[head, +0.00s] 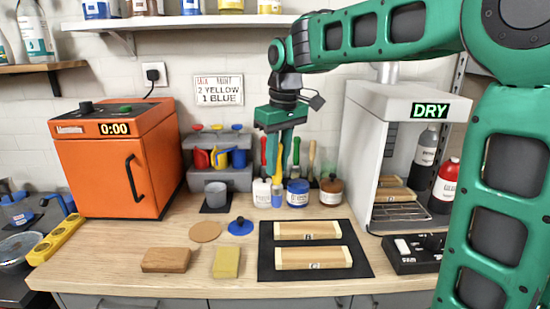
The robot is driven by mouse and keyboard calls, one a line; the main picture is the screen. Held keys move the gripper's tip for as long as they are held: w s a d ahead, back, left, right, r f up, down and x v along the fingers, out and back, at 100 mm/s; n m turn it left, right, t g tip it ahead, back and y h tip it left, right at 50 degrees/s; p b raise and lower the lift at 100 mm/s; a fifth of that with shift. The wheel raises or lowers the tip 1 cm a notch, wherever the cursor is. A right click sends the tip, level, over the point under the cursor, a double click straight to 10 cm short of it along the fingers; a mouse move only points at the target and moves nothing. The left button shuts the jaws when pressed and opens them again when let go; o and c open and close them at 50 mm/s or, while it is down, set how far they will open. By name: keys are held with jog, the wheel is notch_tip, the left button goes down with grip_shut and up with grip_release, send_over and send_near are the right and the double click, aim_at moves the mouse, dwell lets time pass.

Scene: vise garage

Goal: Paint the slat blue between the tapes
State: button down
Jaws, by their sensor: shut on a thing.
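Two wooden slats, a rear one (308,229) and a front one (313,258), lie on a black mat (360,262). Both have paler ends; I cannot make out the tape edges. Their middles look bare wood. A blue-labelled jar (298,197) stands on the bench behind the mat, between a white jar (262,194) and a brown jar (331,192). My gripper (279,166) points down above the jars, behind the mat. It is shut on what seems a slim brush (276,184), mostly hidden by the fingers and jars.
Red, green and wooden handles stand behind the jars. A grey cup (215,194), blue lid (241,227), brown block (166,260) and yellow sponge (227,262) are left of the mat. An orange oven (105,165) stands left, a dryer cabinet (365,130) marked DRY right.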

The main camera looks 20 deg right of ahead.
aim_at(279, 184)
jog(key=shift+d+f, duration=0.2)
jog(key=shift+f, duration=3.65)
jog(key=shift+d, duration=0.1)
